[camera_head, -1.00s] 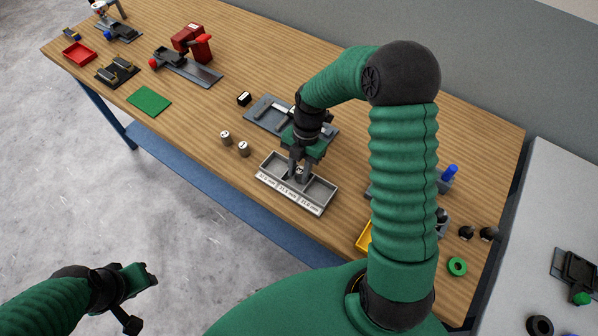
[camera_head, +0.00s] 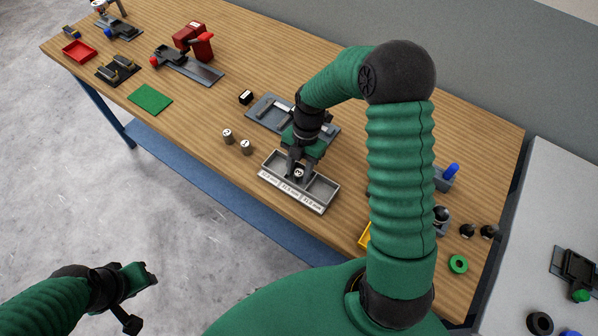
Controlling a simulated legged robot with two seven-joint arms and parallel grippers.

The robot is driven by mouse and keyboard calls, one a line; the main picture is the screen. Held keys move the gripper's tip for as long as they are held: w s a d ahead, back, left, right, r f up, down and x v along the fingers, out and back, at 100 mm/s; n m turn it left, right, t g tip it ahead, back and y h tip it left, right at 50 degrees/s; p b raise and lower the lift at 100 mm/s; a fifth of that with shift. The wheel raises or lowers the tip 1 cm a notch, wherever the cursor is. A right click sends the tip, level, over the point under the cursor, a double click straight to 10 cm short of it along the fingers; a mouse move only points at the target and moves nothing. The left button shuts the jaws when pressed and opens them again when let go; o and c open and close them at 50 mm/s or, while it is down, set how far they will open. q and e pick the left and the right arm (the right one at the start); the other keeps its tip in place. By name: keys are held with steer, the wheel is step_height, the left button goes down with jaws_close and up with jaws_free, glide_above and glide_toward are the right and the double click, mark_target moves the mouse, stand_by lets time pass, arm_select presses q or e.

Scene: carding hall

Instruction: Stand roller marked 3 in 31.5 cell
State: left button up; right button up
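A grey three-cell tray (camera_head: 326,206) with a white label strip lies near the table's front edge. The middle label seems to read 31.5 mm; the print is small. A roller (camera_head: 298,174) with a dark mark on its pale top stands upright in the middle cell; the mark looks like a 3. My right gripper (camera_head: 299,173) points down over that cell, its fingers spread on either side of the roller. Two other marked rollers, one (camera_head: 227,136) and another (camera_head: 246,147), stand on the table left of the tray. My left gripper (camera_head: 143,297) is open and empty, off the table.
A grey gauge plate (camera_head: 264,112) lies behind the tray, partly hidden by my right arm. A green mat (camera_head: 150,99) and a red clamp device (camera_head: 192,40) are farther left. A green ring (camera_head: 458,264) lies at right.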

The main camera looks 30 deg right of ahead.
steer(key=v, duration=1.1)
steer(key=s+a+f+m+t+h, duration=0.1)
steer(key=s+a+m, duration=0.3)
steer(key=m, duration=0.7)
steer(key=s+a+f+m+t+h, duration=0.1)
steer(key=s+a+m, duration=0.4)
steer(key=m, duration=0.7)
steer(key=shift+s+f+t, duration=0.6)
steer(key=shift+f+t, duration=0.05)
steer(key=shift+t, duration=0.25)
steer(key=shift+a, duration=0.25)
steer(key=shift+d, duration=0.1)
